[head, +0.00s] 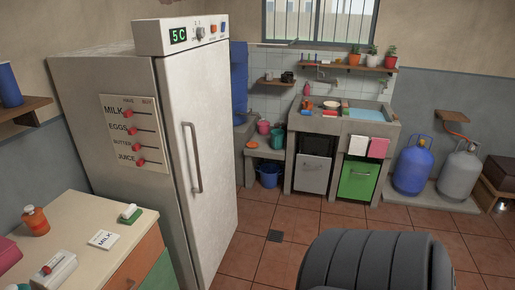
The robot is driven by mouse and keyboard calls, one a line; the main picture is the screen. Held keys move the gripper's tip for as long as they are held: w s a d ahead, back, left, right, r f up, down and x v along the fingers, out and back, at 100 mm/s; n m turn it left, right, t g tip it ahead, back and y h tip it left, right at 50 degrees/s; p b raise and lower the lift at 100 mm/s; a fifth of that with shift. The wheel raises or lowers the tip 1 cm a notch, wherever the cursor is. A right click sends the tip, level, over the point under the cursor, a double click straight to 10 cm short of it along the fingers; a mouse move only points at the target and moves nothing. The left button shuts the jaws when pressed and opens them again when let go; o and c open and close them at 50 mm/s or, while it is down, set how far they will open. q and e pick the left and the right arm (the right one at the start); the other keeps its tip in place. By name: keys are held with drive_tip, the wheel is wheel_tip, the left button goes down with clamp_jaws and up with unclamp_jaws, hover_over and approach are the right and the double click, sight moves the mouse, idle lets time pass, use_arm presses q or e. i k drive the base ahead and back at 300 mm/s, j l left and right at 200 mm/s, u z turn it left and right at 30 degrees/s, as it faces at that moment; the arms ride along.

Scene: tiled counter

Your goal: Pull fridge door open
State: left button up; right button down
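The fridge (208,110) stands left of the middle in the head view, tall and off-white. Its front door looks shut. A long vertical grey handle (194,158) runs along the left part of the door. A panel on top of the fridge shows a green "5C" display (179,36) and small knobs. The fridge side carries a list board (133,136) reading milk, eggs, butter and juice, with red sliders. Neither of my grippers is in view.
A low cabinet (83,222) with an orange bottle (36,221) and other small items stands left of the fridge. A sink counter (339,122) and gas bottles (412,165) stand farther back right.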

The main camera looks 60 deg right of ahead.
sight(195, 86)
drive_tip(key=l+z, duration=0.1)
drive_tip(key=z, duration=0.35)
drive_tip(key=l+z, duration=0.1)
drive_tip(key=z, duration=0.4)
drive_tip(key=l+z, duration=0.1)
drive_tip(key=z, duration=0.35)
drive_tip(key=i+l, duration=0.15)
drive_tip(key=l, duration=0.15)
drive_tip(key=z, duration=0.05)
